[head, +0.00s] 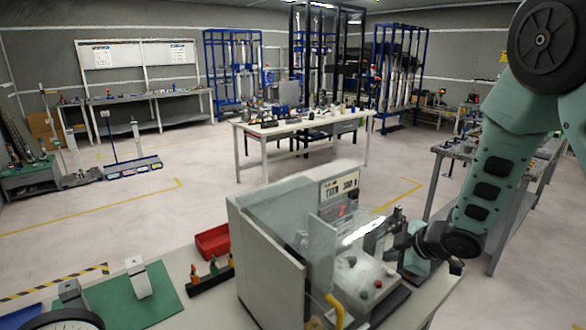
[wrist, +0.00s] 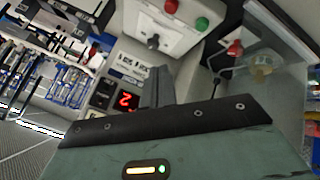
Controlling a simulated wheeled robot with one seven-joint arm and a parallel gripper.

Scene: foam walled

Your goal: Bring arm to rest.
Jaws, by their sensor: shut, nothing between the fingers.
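My arm (head: 495,165) comes down from the upper right in the head view and bends at a dark joint low on the right. My gripper (head: 396,218) is beside the open front of a grey bench machine (head: 262,255), partly lost against its dark parts. In the wrist view my gripper (wrist: 158,90) has its fingers together, with nothing between them. Behind the fingers, the machine's panel (wrist: 165,25) shows a red button, a green button and a dark knob. A red digital display (wrist: 125,101) is to the left of the fingers.
The machine stands on a pale bench with a clear guard (head: 322,245), a red bin (head: 213,241), a rack of screwdrivers (head: 212,270) and a green mat (head: 120,300). A grey side table (head: 500,205) is close to my arm. Open floor (head: 130,215) lies beyond.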

